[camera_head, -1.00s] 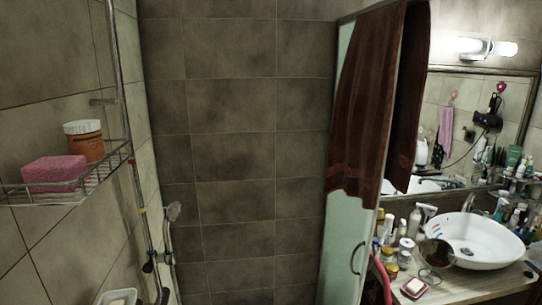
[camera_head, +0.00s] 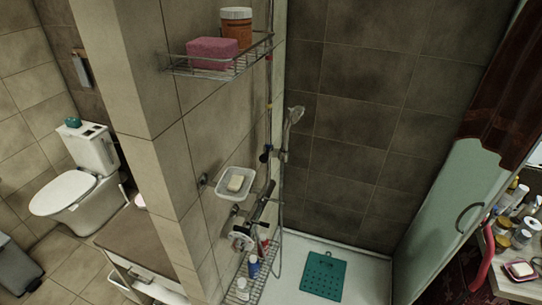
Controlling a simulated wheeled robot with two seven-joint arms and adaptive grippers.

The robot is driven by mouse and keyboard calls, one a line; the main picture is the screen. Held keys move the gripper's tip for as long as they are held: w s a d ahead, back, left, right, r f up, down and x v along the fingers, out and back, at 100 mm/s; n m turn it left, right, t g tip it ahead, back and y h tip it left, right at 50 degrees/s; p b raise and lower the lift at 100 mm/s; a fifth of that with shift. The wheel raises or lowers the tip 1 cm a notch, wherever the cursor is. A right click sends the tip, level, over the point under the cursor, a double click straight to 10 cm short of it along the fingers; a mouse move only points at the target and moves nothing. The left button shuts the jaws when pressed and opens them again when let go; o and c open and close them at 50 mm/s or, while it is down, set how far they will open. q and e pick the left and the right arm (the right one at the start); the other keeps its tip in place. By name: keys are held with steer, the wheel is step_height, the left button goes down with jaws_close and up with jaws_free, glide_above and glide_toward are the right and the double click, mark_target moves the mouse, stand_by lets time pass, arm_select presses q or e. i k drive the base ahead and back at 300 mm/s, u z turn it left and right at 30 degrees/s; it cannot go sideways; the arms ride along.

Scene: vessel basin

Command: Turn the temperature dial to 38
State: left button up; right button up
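The shower mixer (camera_head: 258,208) is a bar-shaped fitting on the tiled wall in the head view, below and right of the soap dish. A round chrome knob (camera_head: 241,238) is at its near lower end, and its far upper end is dark. I cannot tell which end is the temperature dial, and no numbers can be read at this size. Neither of my grippers is in view.
A white soap dish (camera_head: 234,183) sticks out of the wall beside the mixer. A wire rack (camera_head: 222,66) hangs above. The shower hose (camera_head: 281,220) hangs close by. Bottles (camera_head: 253,266) stand on a low rack below. A teal mat (camera_head: 323,276) lies on the shower floor.

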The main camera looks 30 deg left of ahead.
mark_target(238, 245)
steer(key=u, duration=0.75)
steer(key=k, duration=0.35)
steer(key=u, duration=0.45)
